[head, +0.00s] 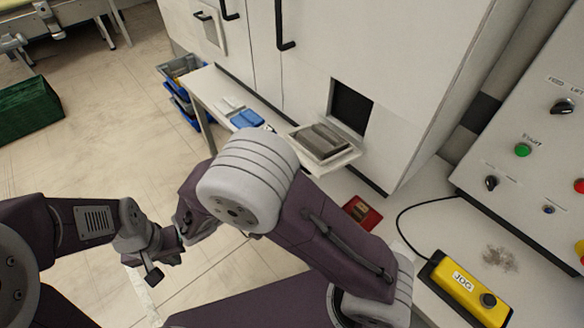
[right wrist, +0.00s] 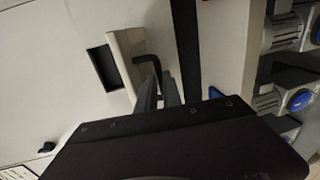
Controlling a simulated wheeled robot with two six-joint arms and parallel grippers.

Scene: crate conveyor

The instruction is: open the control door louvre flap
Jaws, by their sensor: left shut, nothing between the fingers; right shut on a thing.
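The louvre flap (head: 345,157) is a pale panel with grey slats, standing out from the white cabinet below a dark opening (head: 351,107). In the right wrist view, the flap (right wrist: 121,42) shows as a cream panel beside the black opening (right wrist: 105,67). It carries a black bent handle (right wrist: 139,62). My right gripper (right wrist: 156,82) is shut on this handle; my own arm hides that grip in the head view. My left gripper (head: 158,268) is shut and empty, low over the floor and well away from the flap.
A white bench (head: 205,83) with a blue item (head: 245,118) stands left of the flap. A red tray (head: 362,212) lies below it. A yellow jog box (head: 465,288) and a control panel (head: 535,120) are at the right. A green crate (head: 25,108) stands far left.

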